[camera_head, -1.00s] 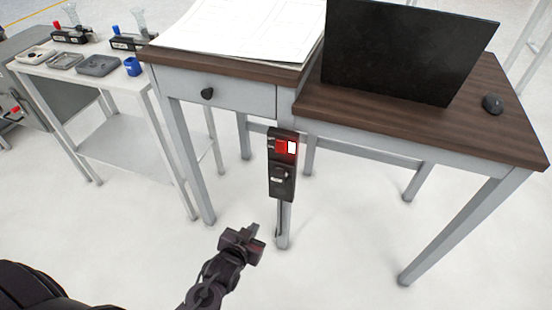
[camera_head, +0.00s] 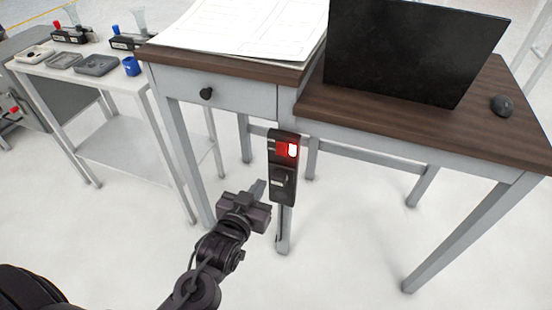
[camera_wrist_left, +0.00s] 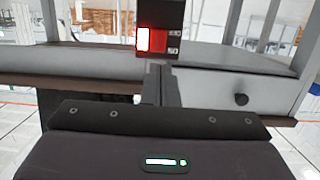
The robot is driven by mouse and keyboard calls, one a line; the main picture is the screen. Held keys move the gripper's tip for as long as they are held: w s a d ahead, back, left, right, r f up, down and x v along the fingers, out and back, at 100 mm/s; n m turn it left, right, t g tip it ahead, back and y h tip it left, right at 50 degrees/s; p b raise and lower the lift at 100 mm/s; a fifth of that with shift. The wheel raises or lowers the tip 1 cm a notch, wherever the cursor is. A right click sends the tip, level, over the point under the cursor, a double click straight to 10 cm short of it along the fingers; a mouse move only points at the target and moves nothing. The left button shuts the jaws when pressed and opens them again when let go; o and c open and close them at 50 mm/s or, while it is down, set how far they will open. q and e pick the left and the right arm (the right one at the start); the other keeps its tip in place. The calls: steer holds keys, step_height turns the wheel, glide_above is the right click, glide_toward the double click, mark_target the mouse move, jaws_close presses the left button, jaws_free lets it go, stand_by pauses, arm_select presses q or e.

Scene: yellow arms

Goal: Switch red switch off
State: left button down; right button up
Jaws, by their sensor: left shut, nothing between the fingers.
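The red switch (camera_head: 286,149) sits near the top of a black switch box (camera_head: 283,186) on the front leg of the desk. Its right part glows bright white-red in the head view. My left gripper (camera_head: 258,188) is shut and empty, just left of and below the switch, beside the lower half of the box. In the left wrist view the closed fingers (camera_wrist_left: 160,87) point toward the red switch (camera_wrist_left: 151,40), which shows beyond their tips. I cannot see any contact with it. My right gripper is not in view.
The desk has a drawer with a dark knob (camera_head: 206,94) left of the box. On top are papers (camera_head: 240,30), a black monitor-like panel (camera_head: 410,50) and a mouse (camera_head: 502,105). A white side table (camera_head: 90,80) with trays stands left. The floor in front is clear.

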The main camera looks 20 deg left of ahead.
mark_target(280, 153)
arm_select(q)
steer(key=w, duration=0.4)
steer(key=w+f, duration=0.1)
steer(key=w, duration=0.3)
steer(key=w+f, duration=0.1)
steer(key=w, duration=0.3)
steer(key=shift+w+d+f, duration=0.25)
steer(key=shift+w, duration=0.05)
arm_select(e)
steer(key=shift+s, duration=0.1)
